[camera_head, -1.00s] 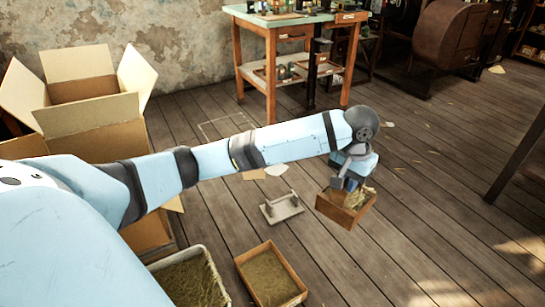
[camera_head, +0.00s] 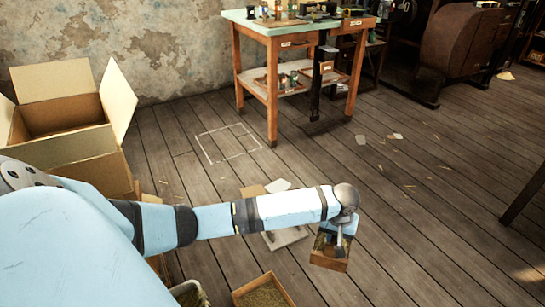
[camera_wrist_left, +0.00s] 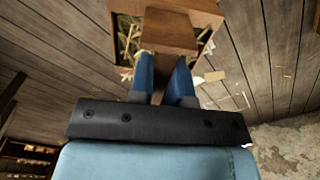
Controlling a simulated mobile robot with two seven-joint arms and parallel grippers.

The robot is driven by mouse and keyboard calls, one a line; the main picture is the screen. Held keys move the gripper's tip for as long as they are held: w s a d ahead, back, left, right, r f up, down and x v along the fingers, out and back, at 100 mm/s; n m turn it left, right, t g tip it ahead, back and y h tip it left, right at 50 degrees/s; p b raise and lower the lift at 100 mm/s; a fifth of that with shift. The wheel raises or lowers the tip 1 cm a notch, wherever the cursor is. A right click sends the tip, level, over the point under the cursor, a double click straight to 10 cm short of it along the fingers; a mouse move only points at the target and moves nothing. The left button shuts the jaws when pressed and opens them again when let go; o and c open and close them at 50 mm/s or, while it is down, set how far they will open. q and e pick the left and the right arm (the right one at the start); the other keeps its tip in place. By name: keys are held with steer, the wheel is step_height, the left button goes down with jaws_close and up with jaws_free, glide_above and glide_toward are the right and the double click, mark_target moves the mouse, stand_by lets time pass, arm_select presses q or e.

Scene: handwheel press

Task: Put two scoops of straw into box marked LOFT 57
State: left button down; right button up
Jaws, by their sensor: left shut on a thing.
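My left gripper (camera_head: 339,236) reaches out over the floor and is shut on a brown wooden scoop (camera_head: 329,262), which looks like a small open box with straw in it. In the left wrist view the blue fingers (camera_wrist_left: 167,78) close at a wooden part of the scoop (camera_wrist_left: 170,32), and straw (camera_wrist_left: 128,40) shows inside. A wooden tray of straw (camera_head: 250,284) and a pale-rimmed tray (camera_head: 187,287) are cut by the bottom edge. A large open cardboard box (camera_head: 80,153) stands at the left; no LOFT 57 marking is readable. My right gripper is out of view.
A low pale stand (camera_head: 288,239) is on the floor, partly behind my forearm. A workbench (camera_head: 252,26) with small items stands at the back. A pale outlined rectangle (camera_head: 228,142) marks the floor. The floor at right is mostly clear, with paper and straw scraps.

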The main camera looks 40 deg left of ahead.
arm_select(q)
steer(key=s+a+f+n, duration=0.2)
steer(key=s+f+n, duration=0.1)
steer(key=s+f, duration=1)
steer(key=s+a+f+n, duration=0.2)
steer(key=s+f, duration=0.6)
steer(key=f, duration=0.8)
steer(key=w+a+f+g+h+b, duration=0.1)
steer(key=w+a+g+h+b, duration=0.4)
steer(key=b, duration=0.4)
steer(key=shift+w+a+f+h, duration=0.2)
steer(key=shift+a+h, duration=0.3)
steer(key=shift+a, duration=0.5)
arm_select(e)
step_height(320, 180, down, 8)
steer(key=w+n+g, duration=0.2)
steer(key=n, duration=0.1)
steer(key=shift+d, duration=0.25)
